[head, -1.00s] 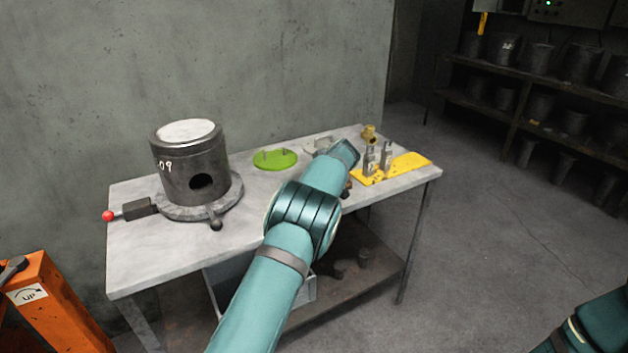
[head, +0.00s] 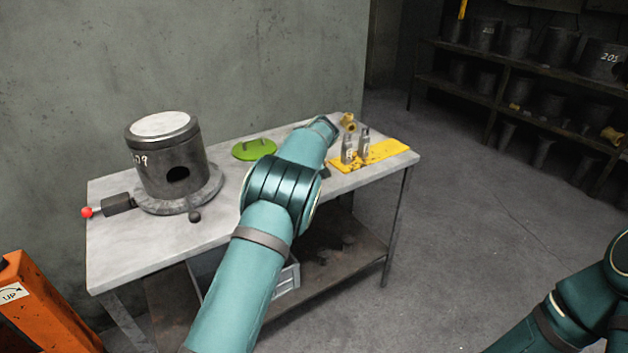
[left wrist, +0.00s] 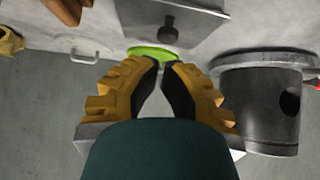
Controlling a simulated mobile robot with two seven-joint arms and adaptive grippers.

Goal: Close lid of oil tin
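No oil tin can be clearly made out in the head view, where my left arm covers part of the table. In the left wrist view a flat grey metal box-like surface (left wrist: 190,12) with a dark knob (left wrist: 170,27) lies just beyond my fingers; I cannot tell whether it is the tin or its lid. My left gripper (left wrist: 164,63) has its two fingertips almost together, with nothing seen between them. The tips show in front of a green disc (left wrist: 152,52), which also lies on the table in the head view (head: 254,149). My right gripper is out of view.
A dark steel cylinder (head: 172,165) stands at the left of the table (head: 125,255). A white handle (left wrist: 83,53) shows in the wrist view. The table's front left is clear.

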